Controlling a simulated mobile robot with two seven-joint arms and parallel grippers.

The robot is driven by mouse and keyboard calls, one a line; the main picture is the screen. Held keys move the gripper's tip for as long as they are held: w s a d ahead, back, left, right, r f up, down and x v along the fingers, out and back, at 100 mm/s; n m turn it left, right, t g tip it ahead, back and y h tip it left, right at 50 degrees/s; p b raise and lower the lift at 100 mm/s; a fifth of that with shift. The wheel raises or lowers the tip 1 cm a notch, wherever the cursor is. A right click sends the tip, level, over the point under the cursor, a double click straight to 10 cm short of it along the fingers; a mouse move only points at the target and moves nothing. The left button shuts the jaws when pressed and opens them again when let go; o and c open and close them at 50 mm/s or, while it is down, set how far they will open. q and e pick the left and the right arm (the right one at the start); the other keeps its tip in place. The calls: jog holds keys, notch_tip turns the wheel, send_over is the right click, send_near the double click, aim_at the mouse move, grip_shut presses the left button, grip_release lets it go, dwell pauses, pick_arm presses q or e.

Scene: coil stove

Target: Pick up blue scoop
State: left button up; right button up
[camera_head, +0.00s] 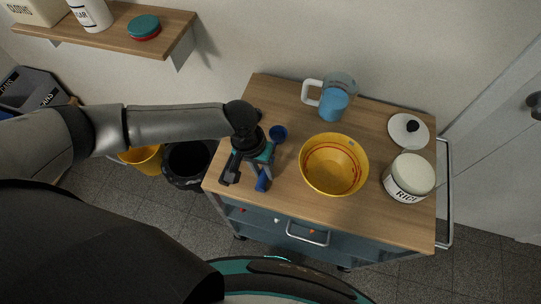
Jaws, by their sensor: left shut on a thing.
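The blue scoop (278,133) is at the left part of the wooden cart top, with its round bowl showing just right of my left gripper. A blue piece (262,181) that looks like its handle shows below the gripper. My left gripper (250,172) is over the cart's left side, shut on the scoop; its body hides the middle of the scoop. I cannot tell whether the scoop touches the cart top. My right gripper is not in view.
On the cart top (284,190) stand a yellow bowl (334,165), a blue-and-clear jug (335,97), a white RICE canister (408,178) and a white lid (408,131). A wall shelf (165,28) is at upper left. Bins (189,165) stand left of the cart.

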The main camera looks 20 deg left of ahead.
pick_arm(q)
grip_shut()
dwell(0.9)
jog(key=shift+r, duration=0.15)
notch_tip(320, 180, up, 20)
jog(key=p, duration=0.3)
dwell(0.3)
jog(key=shift+o, duration=1.1)
grip_release()
grip_shut()
